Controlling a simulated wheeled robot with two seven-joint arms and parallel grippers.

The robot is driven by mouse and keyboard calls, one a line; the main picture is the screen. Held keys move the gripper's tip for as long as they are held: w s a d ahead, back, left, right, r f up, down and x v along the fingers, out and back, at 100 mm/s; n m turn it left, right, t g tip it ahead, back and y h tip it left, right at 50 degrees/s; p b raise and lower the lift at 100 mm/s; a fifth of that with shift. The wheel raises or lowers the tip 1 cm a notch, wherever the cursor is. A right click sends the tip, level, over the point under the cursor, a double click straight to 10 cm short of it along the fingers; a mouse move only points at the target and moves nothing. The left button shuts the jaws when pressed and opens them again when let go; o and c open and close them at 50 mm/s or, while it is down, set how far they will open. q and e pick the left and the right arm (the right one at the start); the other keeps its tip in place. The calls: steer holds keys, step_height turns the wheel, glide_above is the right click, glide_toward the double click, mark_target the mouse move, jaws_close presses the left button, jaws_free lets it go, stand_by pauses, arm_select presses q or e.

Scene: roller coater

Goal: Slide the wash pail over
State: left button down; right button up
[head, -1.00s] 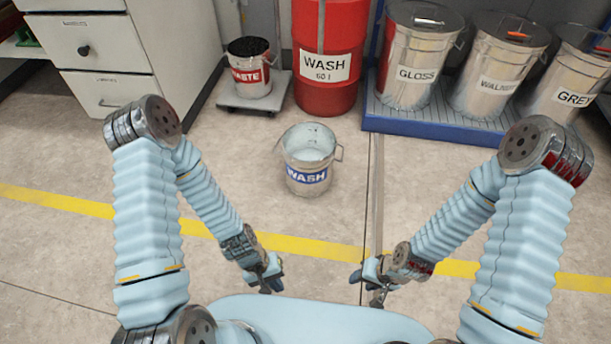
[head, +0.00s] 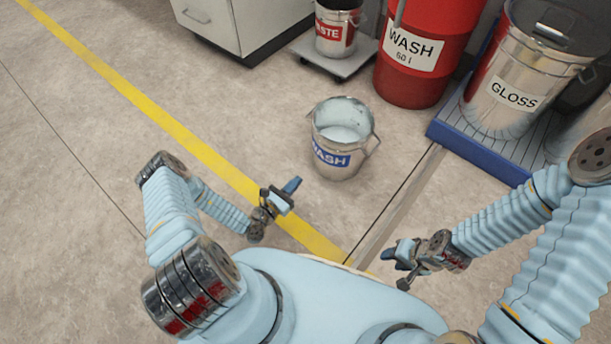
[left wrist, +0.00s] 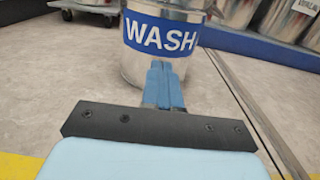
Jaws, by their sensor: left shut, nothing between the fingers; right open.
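The wash pail (head: 340,150) is a silver metal bucket with a blue WASH label and pale liquid inside. It stands upright on the floor in the middle of the head view. It also shows in the left wrist view (left wrist: 143,66), straight beyond the fingers. My left gripper (head: 292,187) is shut and empty, just left of and nearer than the pail, pointing towards it. In the left wrist view its blue fingers (left wrist: 162,84) overlap the pail's lower front; I cannot tell whether they touch it. My right gripper (head: 391,251) is open and empty, nearer than the pail and to its right.
A red WASH drum (head: 425,75) stands behind the pail. A waste pail (head: 338,35) sits on a low wheeled platform (head: 352,62). A blue-edged pallet (head: 478,152) with a GLOSS bin (head: 515,97) is at right. Floor left of the pail is clear beyond a yellow line (head: 180,135).

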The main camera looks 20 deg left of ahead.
mark_target(324, 154)
arm_select(q)
steer(key=b+x, duration=0.1)
steer(key=x, duration=1.1)
steer(key=shift+w+d+b, duration=0.1)
steer(key=shift+d+b, duration=0.05)
steer(key=shift+b, duration=0.2)
arm_select(e)
steer(key=shift+x, duration=0.9)
arm_select(q)
steer(key=shift+w, duration=0.1)
arm_select(e)
steer(key=shift+s+d, duration=0.15)
